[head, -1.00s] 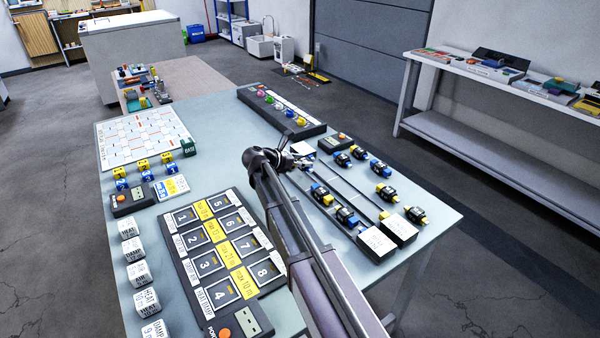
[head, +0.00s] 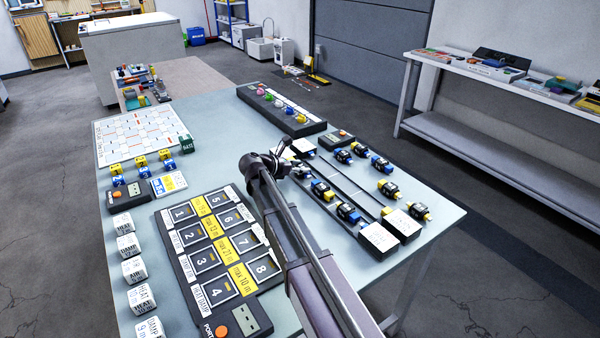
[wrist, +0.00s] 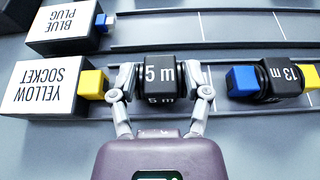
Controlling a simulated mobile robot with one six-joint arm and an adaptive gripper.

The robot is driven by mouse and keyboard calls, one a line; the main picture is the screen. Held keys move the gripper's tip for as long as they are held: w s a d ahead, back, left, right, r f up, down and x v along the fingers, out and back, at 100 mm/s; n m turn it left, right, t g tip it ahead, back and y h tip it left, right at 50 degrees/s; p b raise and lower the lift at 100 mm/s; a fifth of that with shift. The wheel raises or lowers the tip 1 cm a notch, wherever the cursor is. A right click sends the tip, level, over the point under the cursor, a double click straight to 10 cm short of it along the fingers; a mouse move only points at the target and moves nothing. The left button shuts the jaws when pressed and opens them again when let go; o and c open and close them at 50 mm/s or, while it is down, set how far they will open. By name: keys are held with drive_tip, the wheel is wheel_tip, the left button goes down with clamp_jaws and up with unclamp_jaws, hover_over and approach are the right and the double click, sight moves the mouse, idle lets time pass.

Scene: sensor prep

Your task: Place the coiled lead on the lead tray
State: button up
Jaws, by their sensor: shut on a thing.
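My gripper (wrist: 163,92) is shut on a black coiled lead (wrist: 159,76) marked "5 m", with one finger on each side of it. The fingers hide its plug ends. The coil is in line with the front lane of the railed strip, which looks like the lead tray (wrist: 215,112); I cannot tell whether it touches the surface. To its left is the "YELLOW SOCKET" block (wrist: 42,88) with a yellow connector. To its right, apart from it, is a "13 m" coil (wrist: 283,77) with a blue end. In the head view my gripper (head: 288,166) is at the strip's far end.
The "BLUE PLUG" block (wrist: 68,25) heads the lane behind. Another coil (head: 347,212) sits farther along the front lane. Several loose coils (head: 388,189) lie right of the strip. A numbered panel (head: 215,245) lies left of my arm. A raised dark rack (head: 285,108) stands beyond.

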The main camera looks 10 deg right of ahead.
drive_tip(key=shift+f, duration=0.25)
drive_tip(key=o, duration=1.2)
drive_tip(key=shift+r, duration=0.1)
drive_tip(key=shift+r, duration=0.15)
drive_tip(key=p+v, duration=0.4)
drive_tip(key=v, duration=0.8)
drive_tip(key=shift+p, duration=0.3)
